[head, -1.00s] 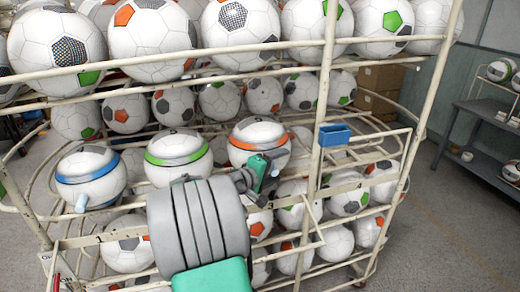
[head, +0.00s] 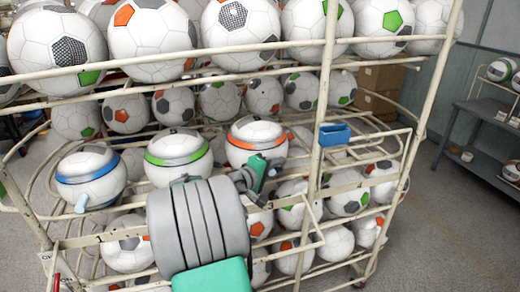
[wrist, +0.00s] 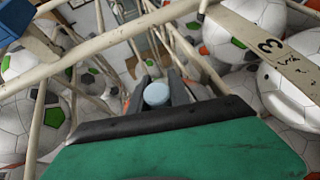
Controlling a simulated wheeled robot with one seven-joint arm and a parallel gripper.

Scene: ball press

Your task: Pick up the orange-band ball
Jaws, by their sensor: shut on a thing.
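The orange-band ball (head: 257,137) is white with an orange and grey band. It is at the right of a row of three banded balls in the rack, in the head view. My gripper (head: 255,174) is at its lower front and hides part of it. In the wrist view my gripper's dark fingers are shut around a light blue round knob (wrist: 156,94), like the peg on the blue-band ball (head: 91,177). The ball's body is not clear in the wrist view. The green-band ball (head: 178,155) sits just left of it.
The cream rack's upright post (head: 324,110) stands close to the right of the ball, and a rail (head: 200,63) runs above it. A blue box (head: 334,135) hangs at the post. Plain soccer balls fill the shelves above, behind and below. Floor is clear at right.

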